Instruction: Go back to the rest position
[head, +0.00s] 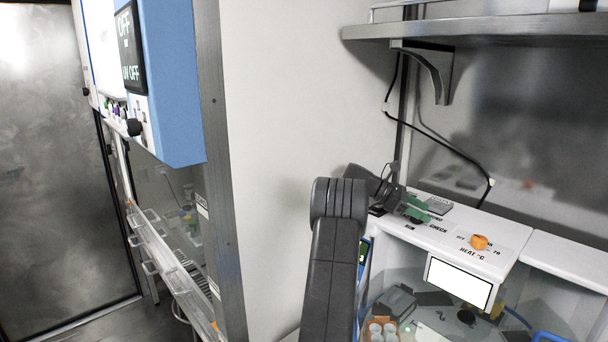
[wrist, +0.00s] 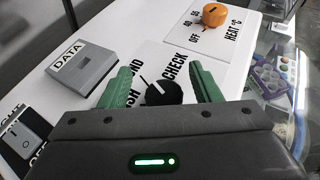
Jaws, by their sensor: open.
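My gripper (wrist: 160,72) is open, its two green fingers apart on either side of a black knob (wrist: 163,92) with a white pointer line. Gaps show between the knob and both fingers. The knob sits on a white panel lettered CHECK, with other words partly covered by the fingers. In the head view my gripper (head: 417,209) is low over the left part of the white machine's top (head: 510,238), and my dark arm reaches up to it from the bottom edge. The gripper holds nothing.
An orange HEAT knob (wrist: 215,14) and a grey DATA box (wrist: 83,67) are close to the fingers. A steel shelf (head: 480,29) hangs above the machine. A tall white wall panel (head: 285,120) stands left of my arm.

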